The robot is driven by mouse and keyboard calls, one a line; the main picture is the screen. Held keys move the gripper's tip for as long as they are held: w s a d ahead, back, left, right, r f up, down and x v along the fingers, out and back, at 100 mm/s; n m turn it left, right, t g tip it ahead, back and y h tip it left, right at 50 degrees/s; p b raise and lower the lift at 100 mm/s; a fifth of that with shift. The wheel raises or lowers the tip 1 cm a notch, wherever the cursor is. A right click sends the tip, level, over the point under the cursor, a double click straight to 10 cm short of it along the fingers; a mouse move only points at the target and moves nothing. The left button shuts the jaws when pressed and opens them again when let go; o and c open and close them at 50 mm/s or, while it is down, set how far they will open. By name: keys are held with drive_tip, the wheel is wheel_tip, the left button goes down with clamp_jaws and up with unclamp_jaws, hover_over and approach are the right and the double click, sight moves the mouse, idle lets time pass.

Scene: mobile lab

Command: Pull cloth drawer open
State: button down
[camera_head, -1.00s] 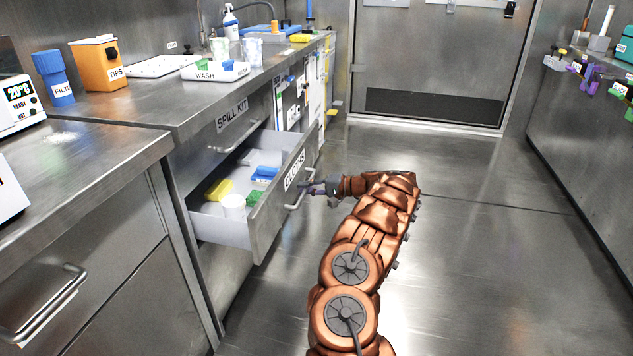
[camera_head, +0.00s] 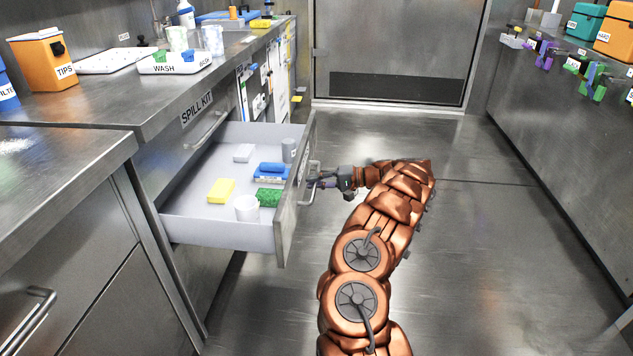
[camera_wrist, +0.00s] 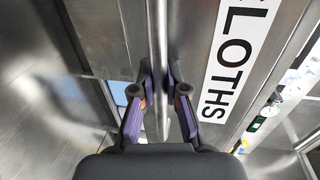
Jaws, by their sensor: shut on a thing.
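The cloths drawer (camera_head: 222,233) stands well out from the counter in the head view. My gripper (camera_head: 316,181) is at the drawer's front handle (camera_head: 313,190). In the wrist view the fingers of my gripper (camera_wrist: 160,95) are shut on the vertical bar of the handle (camera_wrist: 162,50), beside the CLOTHS label (camera_wrist: 232,60). The far side of the grip is hidden.
The SPILL KIT drawer (camera_head: 205,130) above is shut. The counter holds a WASH tray (camera_head: 176,65) and an orange TIPS box (camera_head: 43,60). Open floor (camera_head: 480,250) lies to the right, up to another steel cabinet (camera_head: 560,150). A door (camera_head: 390,60) is at the back.

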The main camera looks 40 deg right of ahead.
drive_tip(key=c, duration=1.2)
unclamp_jaws()
drive_tip(key=v, duration=1.2)
drive_tip(key=shift+d+f, duration=0.1)
drive_tip(key=shift+s, duration=0.1)
